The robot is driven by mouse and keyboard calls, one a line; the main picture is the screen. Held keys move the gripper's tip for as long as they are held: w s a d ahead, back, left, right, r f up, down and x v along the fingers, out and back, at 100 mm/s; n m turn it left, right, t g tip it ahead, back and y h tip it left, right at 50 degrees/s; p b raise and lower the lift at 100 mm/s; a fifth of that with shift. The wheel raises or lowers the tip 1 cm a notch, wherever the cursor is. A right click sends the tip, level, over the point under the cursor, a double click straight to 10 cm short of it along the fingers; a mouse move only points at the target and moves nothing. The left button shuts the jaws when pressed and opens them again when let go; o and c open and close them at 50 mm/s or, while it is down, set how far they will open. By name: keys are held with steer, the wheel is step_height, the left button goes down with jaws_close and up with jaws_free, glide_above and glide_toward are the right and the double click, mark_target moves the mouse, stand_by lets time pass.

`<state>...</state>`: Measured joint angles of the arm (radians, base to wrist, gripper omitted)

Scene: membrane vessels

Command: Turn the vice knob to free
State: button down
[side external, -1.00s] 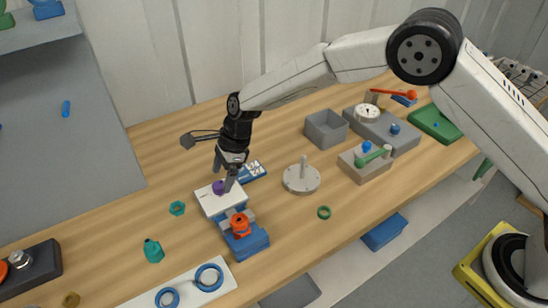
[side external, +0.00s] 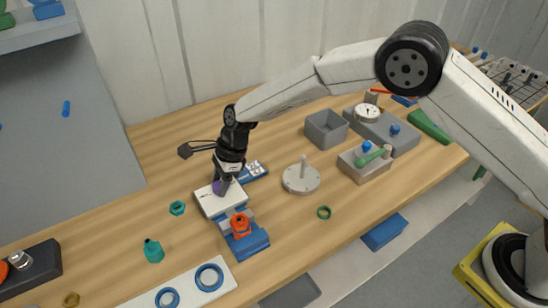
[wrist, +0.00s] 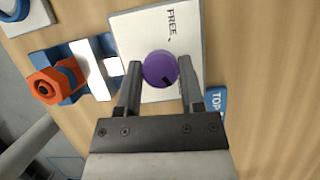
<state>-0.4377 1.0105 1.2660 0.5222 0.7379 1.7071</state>
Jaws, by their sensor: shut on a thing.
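The purple vice knob (wrist: 160,67) sits on a white plate (wrist: 151,25) marked FREE near one edge. The knob's dark mark is on the side away from the word FREE. My gripper (wrist: 158,72) is shut on the knob, one finger on each side of it. In the side view my gripper (side external: 220,184) points down at the plate and hides part of the knob. Beside the plate is a blue vice (side external: 249,243) with an orange piece (side external: 240,226), which also shows in the wrist view (wrist: 42,88).
A grey disc with a post (side external: 301,180) stands to the right. A teal nut (side external: 177,208) and a teal bottle-like part (side external: 153,251) lie left. A green ring (side external: 323,212) lies right.

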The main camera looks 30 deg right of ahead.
steer(key=shift+n, duration=0.5)
steer(key=n+g, duration=0.2)
steer(key=n, duration=0.1)
steer(key=shift+w+n, duration=0.1)
steer(key=shift+n, duration=0.3)
steer(key=n+g+h, duration=0.1)
steer(key=n, duration=0.3)
steer(key=shift+n, duration=0.3)
steer(key=n+h, duration=0.1)
steer(key=n, duration=0.1)
steer(key=n+g, duration=0.1)
steer(key=n, duration=0.1)
steer(key=shift+a+n+h, duration=0.15)
steer(key=shift+n+h, duration=0.25)
steer(key=shift+w+n+g+h, duration=0.1)
steer(key=shift+n+g+h, duration=0.25)
steer(key=shift+n, duration=0.65)
steer(key=shift+n+h, duration=0.25)
steer(key=shift+n, duration=0.75)
